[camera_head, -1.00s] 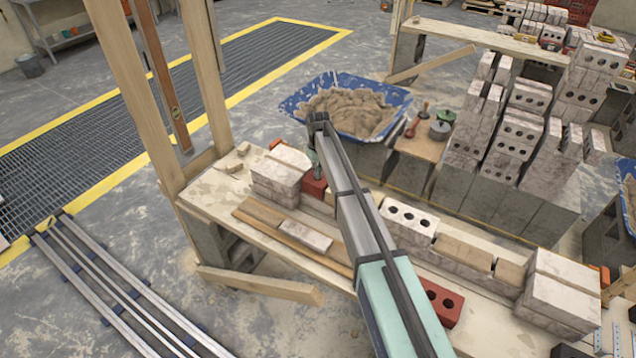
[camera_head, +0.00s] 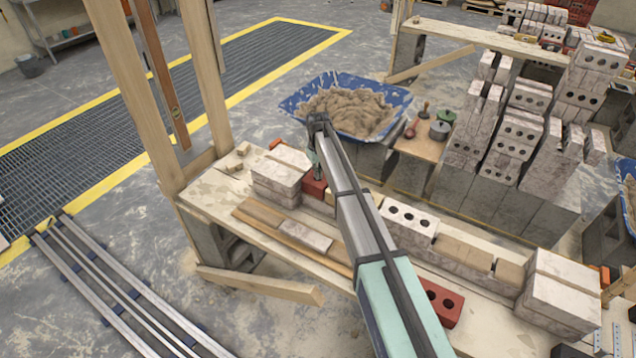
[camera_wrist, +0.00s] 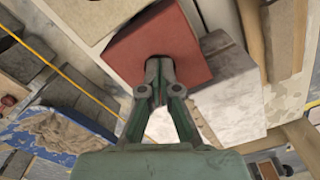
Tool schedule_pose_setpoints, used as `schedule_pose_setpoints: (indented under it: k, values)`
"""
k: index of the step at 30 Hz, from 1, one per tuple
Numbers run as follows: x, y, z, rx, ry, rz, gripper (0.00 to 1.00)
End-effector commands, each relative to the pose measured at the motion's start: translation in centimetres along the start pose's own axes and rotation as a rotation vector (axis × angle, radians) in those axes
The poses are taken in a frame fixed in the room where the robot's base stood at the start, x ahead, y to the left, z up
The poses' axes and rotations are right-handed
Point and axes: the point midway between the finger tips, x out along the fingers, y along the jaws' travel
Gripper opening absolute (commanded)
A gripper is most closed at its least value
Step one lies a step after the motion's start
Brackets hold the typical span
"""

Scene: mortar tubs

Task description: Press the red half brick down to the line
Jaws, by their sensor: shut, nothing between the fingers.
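The red half brick (camera_head: 314,187) sits in the row on the plank bench, just right of a stack of pale bricks (camera_head: 278,175). In the wrist view the red half brick (camera_wrist: 170,50) fills the upper middle. My gripper (camera_wrist: 159,66) is shut and empty, its fingertips at the brick's upper face; they seem to touch it. In the head view my gripper (camera_head: 317,172) points down at the brick, and my arm hides part of the row.
A blue tub of mortar (camera_head: 345,108) stands behind the bench. White bricks (camera_head: 410,222) continue the row to the right. A red holed brick (camera_head: 440,303) and loose wooden strips (camera_head: 262,212) lie on the bench front. Timber posts (camera_head: 140,100) rise at the left.

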Motion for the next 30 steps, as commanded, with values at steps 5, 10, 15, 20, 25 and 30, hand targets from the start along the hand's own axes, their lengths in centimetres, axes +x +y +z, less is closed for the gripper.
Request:
schedule_pose_setpoints:
  k: [5, 10, 15, 20, 25, 30]
  values:
    - [-1.1, 0.0, 0.0, 0.0, 0.0, 0.0, 0.0]
    - [-2.4, 0.0, 0.0, 0.0, 0.001, 0.0, 0.0]
    - [-3.7, 0.0, 0.0, 0.0, 0.002, 0.001, 0.0]
    - [-4.7, 0.0, -0.1, 0.0, 0.002, 0.001, 0.0]
    - [-5.0, 0.0, 0.0, 0.0, 0.002, 0.001, 0.0]
    - [-5.0, 0.0, 0.0, 0.0, 0.002, 0.0, 0.0]
